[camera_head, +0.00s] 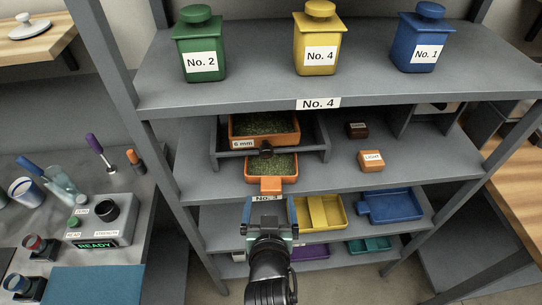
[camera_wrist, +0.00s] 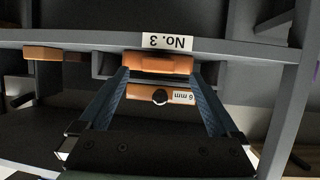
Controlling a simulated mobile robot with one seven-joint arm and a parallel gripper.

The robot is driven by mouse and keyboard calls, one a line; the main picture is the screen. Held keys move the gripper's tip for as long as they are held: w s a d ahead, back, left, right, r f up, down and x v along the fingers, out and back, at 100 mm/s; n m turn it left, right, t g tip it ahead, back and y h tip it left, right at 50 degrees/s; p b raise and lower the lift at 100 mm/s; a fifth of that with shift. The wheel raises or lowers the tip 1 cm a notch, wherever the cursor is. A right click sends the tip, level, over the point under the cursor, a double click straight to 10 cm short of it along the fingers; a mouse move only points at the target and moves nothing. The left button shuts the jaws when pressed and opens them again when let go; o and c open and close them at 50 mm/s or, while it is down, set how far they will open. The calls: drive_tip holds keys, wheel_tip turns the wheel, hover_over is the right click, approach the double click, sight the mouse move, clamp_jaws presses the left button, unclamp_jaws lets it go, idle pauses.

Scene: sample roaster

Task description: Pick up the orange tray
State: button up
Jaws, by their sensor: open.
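The orange tray (camera_head: 284,176) sits on the No. 3 shelf in the head view, filled with greenish beans, its handle facing the shelf's front edge. Above it, a second orange frame (camera_head: 296,137) labelled 6 mm rests in a grey stand, also full of greenish beans. My gripper (camera_head: 269,203) is open in front of the No. 3 shelf edge, just below the tray's handle in the picture. In the upside-down wrist view, the tray's orange front (camera_wrist: 158,63) shows between and beyond my open fingers. Nothing is held; contact with the handle cannot be told.
Green (camera_head: 200,45), yellow (camera_head: 318,40) and blue (camera_head: 420,40) canisters stand on the upper shelf. Brown (camera_head: 357,130) and orange (camera_head: 371,160) blocks lie right of the stand. Yellow (camera_head: 320,212) and blue (camera_head: 391,205) trays lie below. A shelf post (camera_head: 160,170) rises left.

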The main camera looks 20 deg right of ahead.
sight(271, 193)
drive_tip(key=shift+p+x, duration=0.45)
drive_tip(key=shift+x, duration=2.25)
drive_tip(key=shift+s+d+f, duration=0.1)
drive_tip(key=shift+f, duration=0.1)
drive_tip(key=shift+r, duration=0.1)
clamp_jaws()
